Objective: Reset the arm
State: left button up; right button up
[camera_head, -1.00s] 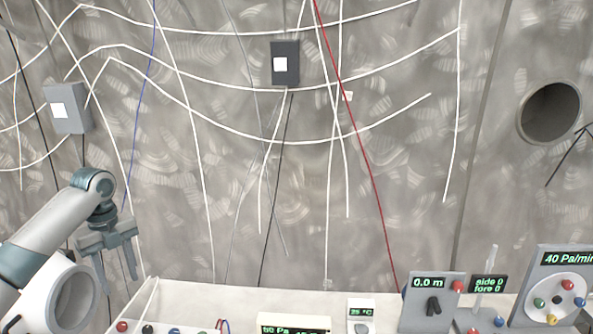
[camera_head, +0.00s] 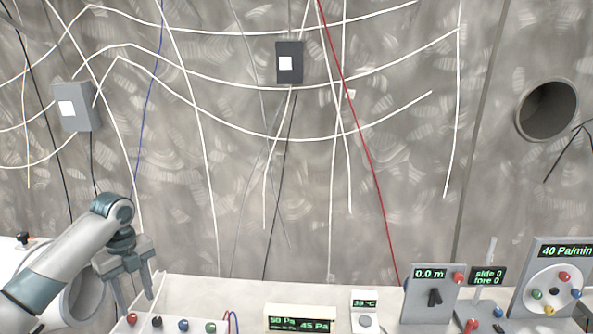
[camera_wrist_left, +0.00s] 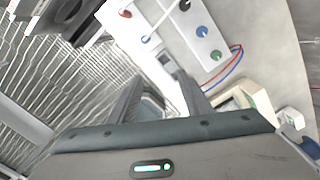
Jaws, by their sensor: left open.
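My left arm comes in from the left in the head view. Its gripper (camera_head: 137,300) points down with its two fingers apart, empty, beside the left end of the pale console (camera_head: 245,290). In the left wrist view the gripper (camera_wrist_left: 160,88) shows its open fingers, with nothing held between them. My right arm and gripper are not in view.
A row of coloured plugs (camera_head: 183,325) lies by the gripper on the console's left. To the right stand a pressure display (camera_head: 300,319), a temperature box (camera_head: 364,302), a 0.0 m panel (camera_head: 433,290) and a round dial panel (camera_head: 553,287). Cables and boxes hang on the grey wall.

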pick_arm(q)
jog(key=s+d+f+n+t+h, duration=0.1)
jog(key=s+d+f+n, duration=0.3)
jog(key=s+d+f, duration=0.65)
jog(key=s+d+f+n+t+h, duration=0.1)
jog(key=s+d+f+n, duration=0.3)
jog(key=s+d+f, duration=0.65)
jog(key=s+a+f+n+t+y, duration=0.1)
jog(key=s+a+f+n, duration=0.1)
jog(key=s+n, duration=0.75)
jog(key=s+a+f+n+t+y, duration=0.15)
jog(key=s+n, duration=0.45)
jog(key=s, duration=0.6)
notch_tip(320, 180, down, 31)
jog(key=g+b, duration=0.2)
jog(key=b, duration=0.3)
jog(key=s+a+f+b, duration=0.1)
jog(key=s+f+b, duration=0.1)
jog(key=s+f, duration=0.7)
jog(key=s+a+f+g+b, duration=0.1)
jog(key=s+a+f+b, duration=0.1)
jog(key=s+f, duration=0.7)
notch_tip(320, 180, down, 6)
jog(key=shift+a+f+m+h+b, duration=0.2)
jog(key=shift+f+m+h+b, duration=0.05)
jog(key=shift+m+h+b, duration=0.25)
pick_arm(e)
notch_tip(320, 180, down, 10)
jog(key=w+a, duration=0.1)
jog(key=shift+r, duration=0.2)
